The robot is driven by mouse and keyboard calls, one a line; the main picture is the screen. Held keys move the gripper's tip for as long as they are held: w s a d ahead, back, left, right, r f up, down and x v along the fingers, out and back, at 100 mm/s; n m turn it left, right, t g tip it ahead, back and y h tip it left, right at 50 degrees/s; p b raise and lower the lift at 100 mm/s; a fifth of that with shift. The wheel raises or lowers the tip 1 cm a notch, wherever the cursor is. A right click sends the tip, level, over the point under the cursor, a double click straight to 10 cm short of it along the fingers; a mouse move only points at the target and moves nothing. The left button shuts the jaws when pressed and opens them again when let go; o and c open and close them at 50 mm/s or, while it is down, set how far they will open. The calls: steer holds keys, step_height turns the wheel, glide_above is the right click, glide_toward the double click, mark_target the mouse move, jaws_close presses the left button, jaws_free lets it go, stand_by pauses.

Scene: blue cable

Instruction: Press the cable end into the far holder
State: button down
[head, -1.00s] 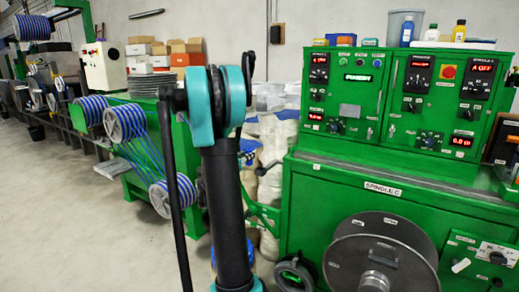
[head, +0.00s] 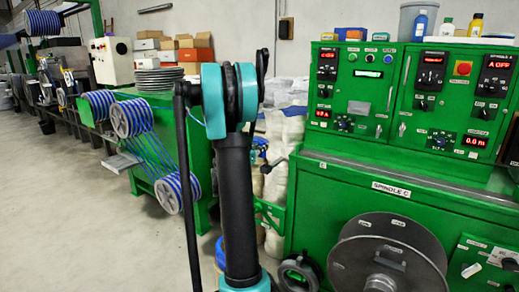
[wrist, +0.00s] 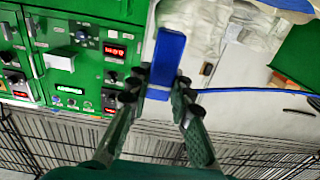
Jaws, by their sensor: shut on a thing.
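In the wrist view my gripper (wrist: 163,88) is shut on a blue block-shaped piece (wrist: 168,55) at the end of a thin blue cable. The block sits between the two fingertips and sticks out beyond them. The blue cable (wrist: 255,91) runs from the fingertips to the right edge of the wrist view. In the head view only my upright arm shows, and my gripper is out of sight. I cannot make out the far holder in either view.
A green control cabinet (head: 345,185) with a dark spool (head: 388,255) stands at right. Spools of blue-striped cable (head: 120,120) stand at left. Pale bags (head: 283,140) lie behind my arm. Open floor (head: 80,220) fills the lower left. Wire mesh (wrist: 250,150) shows low in the wrist view.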

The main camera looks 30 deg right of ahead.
mark_target(265, 152)
steer(key=shift+w+d+f, duration=0.2)
steer(key=shift+d+f, duration=0.35)
steer(key=shift+f, duration=0.1)
steer(key=shift+w+d+f, duration=0.25)
steer(key=shift+d+f, duration=0.25)
steer(key=shift+f, duration=0.2)
steer(key=shift+w+d+f, duration=0.2)
steer(key=shift+d+f, duration=0.35)
steer(key=shift+f, duration=0.1)
steer(key=shift+a+f, duration=0.1)
steer(key=shift+f, duration=2.05)
stand_by(1.6)
steer(key=c, duration=1.3)
jaws_free()
steer(key=shift+v, duration=4.05)
